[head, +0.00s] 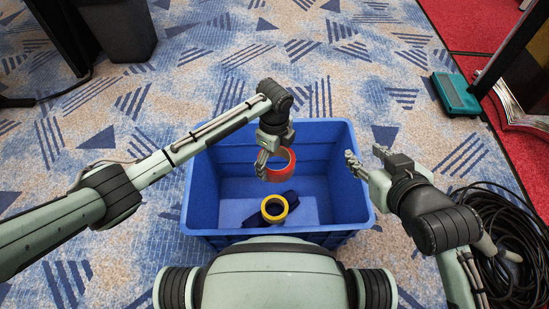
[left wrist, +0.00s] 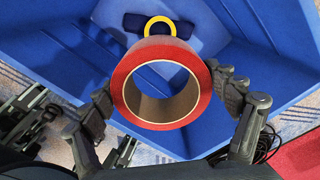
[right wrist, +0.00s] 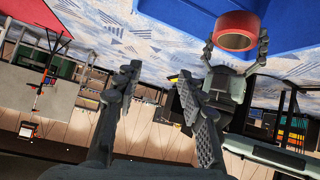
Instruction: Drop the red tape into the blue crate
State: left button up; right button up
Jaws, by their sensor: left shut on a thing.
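The red tape (head: 281,165) is a wide roll held over the blue crate (head: 352,205). My left gripper (head: 268,164) is shut on it, with the crate's interior below. In the left wrist view the tape (left wrist: 203,90) sits between the two fingers (left wrist: 168,92), its open core facing the camera. The right wrist view also shows the tape (right wrist: 237,31) in the left gripper's fingers. My right gripper (head: 362,165) is open and empty near the crate's right rim.
A yellow tape roll (head: 274,208) and a dark blue object (head: 290,200) lie on the crate floor. Black cable coils (head: 505,260) lie at the right. A teal box (head: 455,94) sits by the red carpet (head: 465,25). A dark bin (head: 118,28) stands at the back left.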

pick_arm(q)
jog(key=shift+f, duration=0.25)
pick_arm(e)
jog(key=shift+w+a+r+t+y, duration=0.2)
jog(key=shift+w+a+r+t, duration=0.2)
jog(key=shift+a+r, duration=0.15)
jog(key=shift+w+a+r+t+y, duration=0.2)
jog(key=shift+w+a+r+t, duration=0.15)
jog(key=shift+a+r, duration=0.2)
jog(key=shift+d, duration=0.1)
pick_arm(q)
jog(key=o, duration=1.2)
notch_tip(320, 180, up, 12)
